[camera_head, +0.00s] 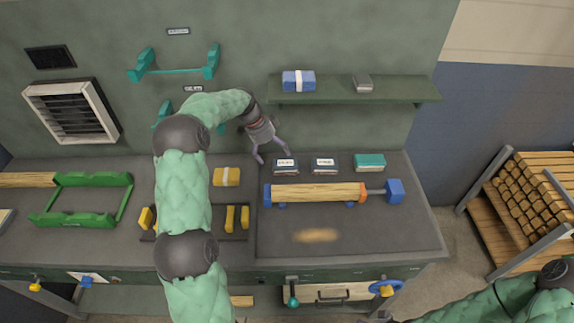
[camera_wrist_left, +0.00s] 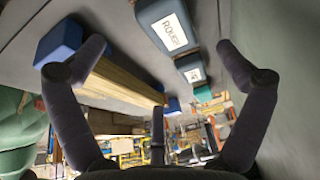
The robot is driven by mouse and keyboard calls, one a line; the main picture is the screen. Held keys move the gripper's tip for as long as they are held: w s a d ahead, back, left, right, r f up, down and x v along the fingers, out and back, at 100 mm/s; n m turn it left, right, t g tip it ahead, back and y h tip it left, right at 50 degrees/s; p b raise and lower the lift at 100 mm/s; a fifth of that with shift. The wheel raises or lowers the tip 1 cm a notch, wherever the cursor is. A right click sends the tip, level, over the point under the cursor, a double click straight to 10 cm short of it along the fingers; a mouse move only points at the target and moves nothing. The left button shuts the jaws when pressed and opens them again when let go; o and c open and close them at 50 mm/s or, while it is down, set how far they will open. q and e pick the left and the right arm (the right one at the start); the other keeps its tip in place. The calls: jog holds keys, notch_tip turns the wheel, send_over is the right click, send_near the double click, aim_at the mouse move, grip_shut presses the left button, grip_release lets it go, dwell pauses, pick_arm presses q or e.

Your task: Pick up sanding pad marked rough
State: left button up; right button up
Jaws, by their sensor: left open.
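The sanding pad marked rough (camera_head: 286,170) is a dark block with a white label. It lies on the bench's dark top at the left end of a short row. In the left wrist view its label reads ROUGH (camera_wrist_left: 170,30), and it shows between and beyond my fingertips. My left gripper (camera_head: 273,158) is open and empty, tilted down close to the pad's left and back side. I cannot tell whether a finger touches the pad. My right arm shows at the lower right, but its gripper is out of view.
A second labelled dark block (camera_head: 324,165) and a teal block (camera_head: 369,162) lie to the right. A wooden spindle (camera_head: 315,193) between blue ends lies in front. A yellow block (camera_head: 227,177) is to the left. A green shelf (camera_head: 350,94) hangs above.

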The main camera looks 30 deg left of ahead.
aim_at(282, 165)
pick_arm(q)
jog(key=x, duration=0.3)
jog(key=shift+w+f, duration=0.15)
jog(key=shift+f, duration=0.05)
jog(key=shift+d+f+b, duration=0.15)
jog(key=shift+f+b, duration=0.15)
jog(key=shift+f, duration=0.2)
jog(key=x, duration=0.4)
jog(key=shift+b, duration=0.4)
jog(key=c, duration=1.1)
